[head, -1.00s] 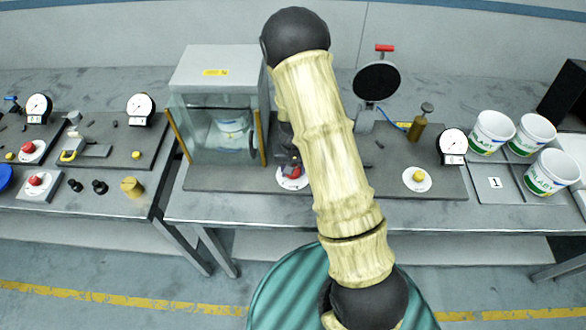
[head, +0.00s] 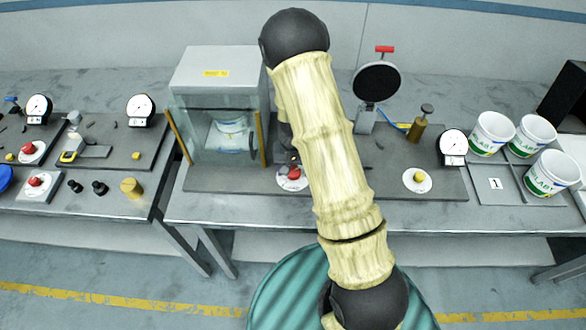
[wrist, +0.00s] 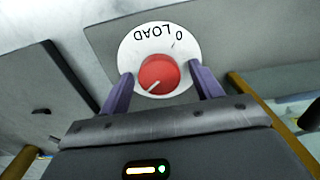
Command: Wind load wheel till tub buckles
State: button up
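The load wheel is a red knob (wrist: 158,74) on a white dial marked "0 LOAD" (wrist: 130,60). Its white pointer line points to the lower left in the wrist view, away from the 0. In the head view the knob (head: 294,173) shows just left of my arm. My gripper (wrist: 160,76) is open, one purple finger on each side of the knob, with a visible gap on both sides. In the head view my gripper is mostly hidden behind my arm. A white tub (head: 228,142) sits in the glass-fronted chamber (head: 218,80); it looks slumped and misshapen.
A second dial with a yellow knob (head: 418,177) and a gauge (head: 453,142) stand to the right. White tubs (head: 492,132) stand on a numbered tray (head: 495,184). A round black disc (head: 377,82) stands behind. Another bench with gauges (head: 140,105) is at left.

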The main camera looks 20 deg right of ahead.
aim_at(293, 170)
jog(key=shift+r, duration=0.1)
notch_tip(293, 170, up, 17)
jog(key=b, duration=0.2)
dwell(0.5)
jog(key=shift+r, duration=0.1)
jog(key=s+r+n+t, duration=0.1)
jog(key=s+n+t, duration=0.1)
jog(key=s, duration=1.2)
jog(key=shift+s+r+n+t, duration=0.3)
jog(key=shift+r+n, duration=0.1)
jog(key=shift+n, duration=0.3)
dwell(0.8)
